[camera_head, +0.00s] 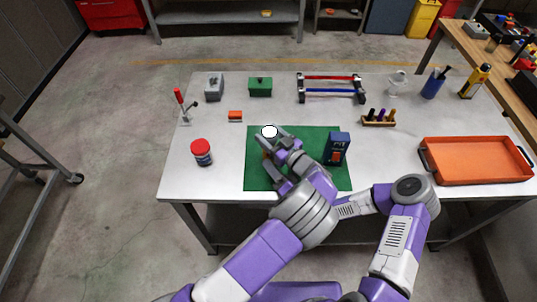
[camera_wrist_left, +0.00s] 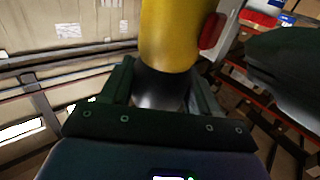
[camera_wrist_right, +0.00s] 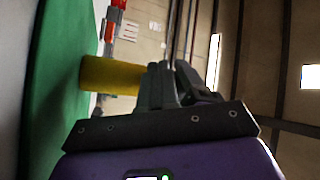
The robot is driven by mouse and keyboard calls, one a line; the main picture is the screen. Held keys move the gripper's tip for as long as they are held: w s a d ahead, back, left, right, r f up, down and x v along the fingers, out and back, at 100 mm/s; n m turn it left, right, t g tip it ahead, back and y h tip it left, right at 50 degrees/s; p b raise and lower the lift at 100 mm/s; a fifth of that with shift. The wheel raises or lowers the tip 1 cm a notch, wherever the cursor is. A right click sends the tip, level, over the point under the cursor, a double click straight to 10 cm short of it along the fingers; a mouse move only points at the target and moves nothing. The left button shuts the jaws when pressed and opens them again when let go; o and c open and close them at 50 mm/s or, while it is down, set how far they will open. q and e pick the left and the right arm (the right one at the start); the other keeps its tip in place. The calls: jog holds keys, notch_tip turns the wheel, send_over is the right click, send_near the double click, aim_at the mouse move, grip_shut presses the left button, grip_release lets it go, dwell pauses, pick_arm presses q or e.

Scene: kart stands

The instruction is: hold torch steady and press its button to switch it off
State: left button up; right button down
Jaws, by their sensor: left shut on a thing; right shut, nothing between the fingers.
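The torch shows in the head view as a bright white round end (camera_head: 269,131) facing up above the green mat (camera_head: 257,177). In the left wrist view its yellow body (camera_wrist_left: 175,35) has a red button (camera_wrist_left: 211,31) on the right side. My left gripper (camera_wrist_left: 160,85) is shut on the torch's dark section. In the right wrist view the yellow body (camera_wrist_right: 105,74) passes behind the closed, empty fingertips of my right gripper (camera_wrist_right: 163,82). They are close to the torch; contact cannot be told. That view does not show the button. My arms overlap and hide most of the torch in the head view.
A blue device (camera_head: 337,148) stands at the mat's right edge. An orange tray (camera_head: 480,160) lies farther right. A red-lidded jar (camera_head: 202,152) stands left of the mat. A rack (camera_head: 331,88) and small boxes (camera_head: 260,87) line the back. The table front-left is clear.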

jog(key=shift+w, duration=0.4)
jog(key=shift+w, duration=0.55)
dwell(0.6)
pick_arm(q)
jog(key=shift+s+d+f, duration=0.1)
jog(key=shift+s+d, duration=0.05)
pick_arm(e)
jog(key=shift+w+d, duration=0.15)
jog(key=shift+w, duration=0.1)
dwell(0.5)
jog(key=shift+s+f, duration=0.1)
jog(key=shift+s, duration=0.9)
